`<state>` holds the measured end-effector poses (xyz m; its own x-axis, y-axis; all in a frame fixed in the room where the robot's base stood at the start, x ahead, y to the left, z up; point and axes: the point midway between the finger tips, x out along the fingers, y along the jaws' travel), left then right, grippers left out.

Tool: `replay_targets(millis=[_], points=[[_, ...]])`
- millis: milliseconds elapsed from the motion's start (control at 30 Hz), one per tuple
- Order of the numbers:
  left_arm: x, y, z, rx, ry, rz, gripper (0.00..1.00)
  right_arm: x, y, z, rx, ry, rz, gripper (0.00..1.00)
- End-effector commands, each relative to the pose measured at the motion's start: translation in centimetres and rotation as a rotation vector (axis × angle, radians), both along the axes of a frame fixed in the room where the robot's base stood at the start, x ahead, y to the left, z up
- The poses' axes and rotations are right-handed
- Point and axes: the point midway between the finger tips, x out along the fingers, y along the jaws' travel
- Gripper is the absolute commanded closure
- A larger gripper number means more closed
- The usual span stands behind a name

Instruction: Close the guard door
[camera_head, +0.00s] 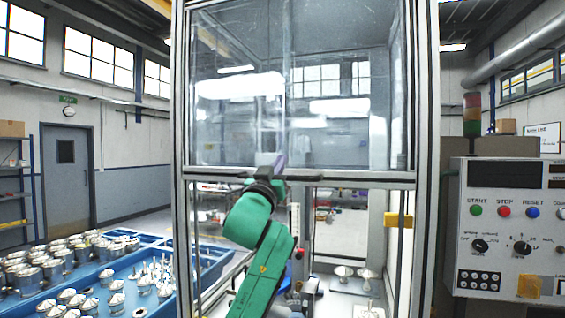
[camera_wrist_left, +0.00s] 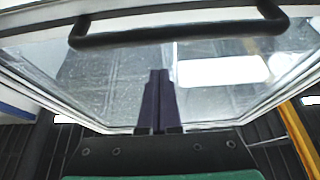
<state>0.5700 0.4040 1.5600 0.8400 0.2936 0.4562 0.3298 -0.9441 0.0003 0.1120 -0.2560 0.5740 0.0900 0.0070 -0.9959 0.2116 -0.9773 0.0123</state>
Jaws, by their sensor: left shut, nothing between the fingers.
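The guard door (camera_head: 235,115) is a clear panel in a grey metal frame, standing raised in the upper part of the machine enclosure. Below its bottom rail the enclosure is open. A dark handle bar (camera_head: 345,177) runs along the bottom rail; it also shows as a black bar at the top of the left wrist view (camera_wrist_left: 180,32). My left gripper (camera_head: 279,163) is at the bottom rail, in front of the panel. Its dark fingers (camera_wrist_left: 158,90) are shut and empty, pointing toward the panel, apart from the handle in the wrist view. My right gripper is not in view.
Vertical frame posts (camera_head: 425,150) flank the door. A control panel (camera_head: 505,225) with buttons stands at the right. Blue trays (camera_head: 130,265) with metal parts lie at the left. Several metal parts (camera_head: 366,275) sit inside the open lower enclosure.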

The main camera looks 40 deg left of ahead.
Motion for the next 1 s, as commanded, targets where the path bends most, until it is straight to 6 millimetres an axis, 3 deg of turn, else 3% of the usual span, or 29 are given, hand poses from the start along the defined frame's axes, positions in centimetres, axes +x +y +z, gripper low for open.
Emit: replay_targets(millis=[33, 100, 200, 367, 767, 1000], points=[[0.9, 0.4, 1.3, -0.004, 0.002, 0.000, 1.00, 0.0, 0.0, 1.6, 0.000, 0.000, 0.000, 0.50], [2.2, 0.8, 2.0, -0.002, 0.004, 0.001, 1.00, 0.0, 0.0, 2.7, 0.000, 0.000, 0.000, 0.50], [1.8, 0.5, -0.9, 0.000, 0.006, -0.001, 1.00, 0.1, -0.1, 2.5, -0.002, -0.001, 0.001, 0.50], [1.4, 0.4, -2.6, -0.001, 0.003, -0.001, 1.00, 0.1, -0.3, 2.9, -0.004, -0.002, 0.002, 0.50], [1.2, 0.4, -3.1, 0.000, 0.001, 0.000, 1.00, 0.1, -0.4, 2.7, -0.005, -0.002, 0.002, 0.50], [1.3, 0.4, -5.7, -0.003, 0.003, -0.002, 1.00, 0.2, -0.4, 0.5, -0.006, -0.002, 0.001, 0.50]])
